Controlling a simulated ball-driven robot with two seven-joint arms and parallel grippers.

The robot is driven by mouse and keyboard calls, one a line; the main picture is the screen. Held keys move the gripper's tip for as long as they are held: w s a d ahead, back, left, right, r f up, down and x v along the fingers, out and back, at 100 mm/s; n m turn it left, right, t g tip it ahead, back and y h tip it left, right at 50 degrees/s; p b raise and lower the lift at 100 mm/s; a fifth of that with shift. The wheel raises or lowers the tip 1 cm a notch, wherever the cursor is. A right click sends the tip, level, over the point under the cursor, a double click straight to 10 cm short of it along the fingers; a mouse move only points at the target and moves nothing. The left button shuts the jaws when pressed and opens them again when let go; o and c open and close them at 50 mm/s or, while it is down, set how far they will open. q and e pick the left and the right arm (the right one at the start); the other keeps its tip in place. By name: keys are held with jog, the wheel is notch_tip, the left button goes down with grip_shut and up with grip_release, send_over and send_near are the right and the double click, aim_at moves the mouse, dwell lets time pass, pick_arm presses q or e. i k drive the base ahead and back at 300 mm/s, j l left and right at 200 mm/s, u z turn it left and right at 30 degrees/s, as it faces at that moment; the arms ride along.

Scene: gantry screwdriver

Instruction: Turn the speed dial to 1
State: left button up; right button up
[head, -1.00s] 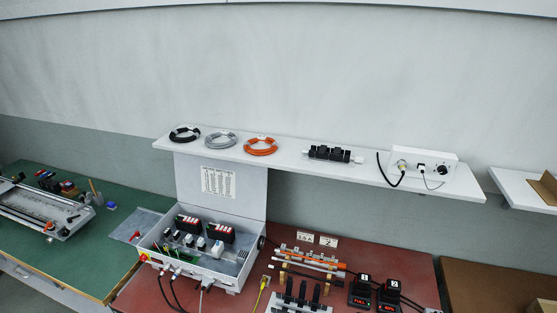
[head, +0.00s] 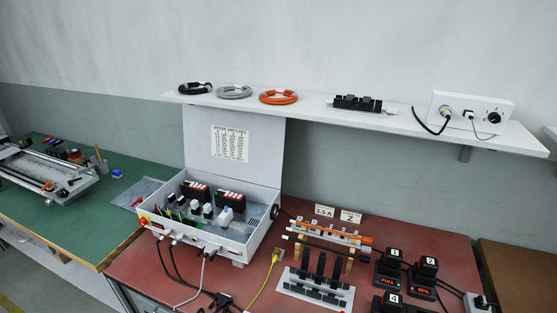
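A white box (head: 470,112) stands on the wall shelf at the right in the head view. A black round dial (head: 494,117) sits on the right of its front face. I cannot read its marks or setting. Two plugs with cables are in the box's front, left of the dial. An open grey control case (head: 213,230) on the red bench has another dark round knob (head: 274,212) on its right side. I cannot tell from the picture which one is the speed dial. Neither of my grippers is in view.
The shelf (head: 330,113) also holds wire coils (head: 278,97) and a black connector block (head: 358,104). The red bench (head: 130,262) carries a rack (head: 320,292), a yellow cable (head: 263,287) and several chargers with batteries (head: 389,264). A green bench (head: 60,220) is at left.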

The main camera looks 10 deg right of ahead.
aim_at(494, 117)
jog(key=z, duration=1.5)
